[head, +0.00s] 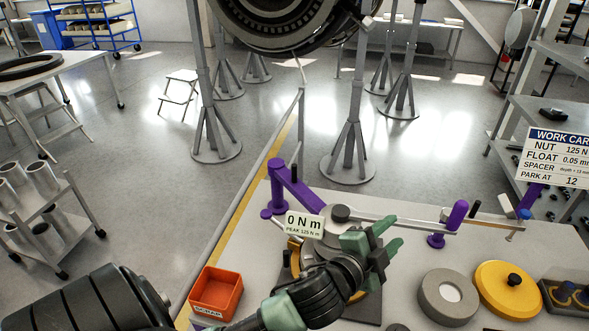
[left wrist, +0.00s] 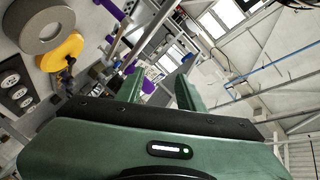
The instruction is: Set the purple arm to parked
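The purple arm (head: 299,190) is at the far left of the bench, beside a purple post, with a black knob standing on it. Its near end is partly hidden behind a readout sign (head: 304,224) showing 0 N m, peak 125 N m. My left gripper (head: 392,234) has green fingers, open and apart, to the right of the sign and above the bench. In the left wrist view the open fingers (left wrist: 159,74) show nothing held between them; purple parts show beyond them. My right gripper is not in view.
A long metal bar (head: 400,221) runs right past a purple upright (head: 447,224). A grey ring (head: 449,297), a yellow disc (head: 507,289) and an orange scrap bin (head: 216,292) stand on the bench. A work card (head: 557,157) reads "park at 12".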

